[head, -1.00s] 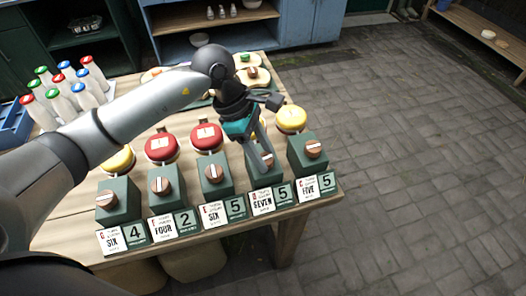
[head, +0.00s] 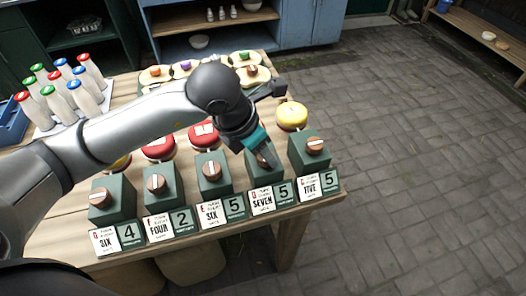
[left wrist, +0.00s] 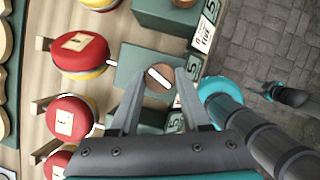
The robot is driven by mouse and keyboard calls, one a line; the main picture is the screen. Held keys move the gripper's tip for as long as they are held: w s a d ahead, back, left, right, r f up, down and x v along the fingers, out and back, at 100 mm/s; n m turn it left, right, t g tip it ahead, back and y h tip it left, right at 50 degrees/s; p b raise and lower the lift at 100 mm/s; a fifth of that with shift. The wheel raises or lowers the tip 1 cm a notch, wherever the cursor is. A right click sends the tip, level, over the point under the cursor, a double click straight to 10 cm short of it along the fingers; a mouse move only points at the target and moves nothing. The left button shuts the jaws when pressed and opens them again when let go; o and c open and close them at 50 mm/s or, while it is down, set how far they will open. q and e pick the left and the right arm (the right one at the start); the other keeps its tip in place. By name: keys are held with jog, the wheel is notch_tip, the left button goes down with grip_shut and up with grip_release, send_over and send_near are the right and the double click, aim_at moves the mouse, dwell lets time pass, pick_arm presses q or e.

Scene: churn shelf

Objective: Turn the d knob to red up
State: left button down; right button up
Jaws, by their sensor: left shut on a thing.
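The d knob is a round brown knob with a white bar, on the green box with the SEVEN card (head: 262,200), fourth from the left. In the head view my gripper mostly covers it. In the left wrist view the knob (left wrist: 159,78) sits between the fingertips, its white bar running diagonally; I cannot make out a red mark on it. My left gripper (head: 268,160) comes down from above, its fingers shut on the knob; it also shows in the left wrist view (left wrist: 158,82).
Similar knob boxes stand close on both sides, with SIX (head: 214,185) to the left and FIVE (head: 308,155) to the right. Red and yellow round-topped pieces (head: 291,114) stand behind them. Capped bottles (head: 62,95) stand at the back left. The table's front edge is close.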

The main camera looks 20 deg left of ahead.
pick_arm(q)
jog(key=n+y, duration=0.1)
jog(key=n, duration=0.1)
jog(key=n+b, duration=0.1)
jog(key=n, duration=0.1)
jog(key=shift+d+n+t+y, duration=0.1)
jog(key=shift+n+t+y, duration=0.2)
jog(key=shift+t+y, duration=0.1)
dwell(0.4)
jog(key=shift+c, duration=1.8)
grip_release()
jog(key=p+v, duration=0.1)
jog(key=v, duration=1.4)
jog(key=shift+r+p, duration=0.15)
jog(key=shift+p, duration=0.15)
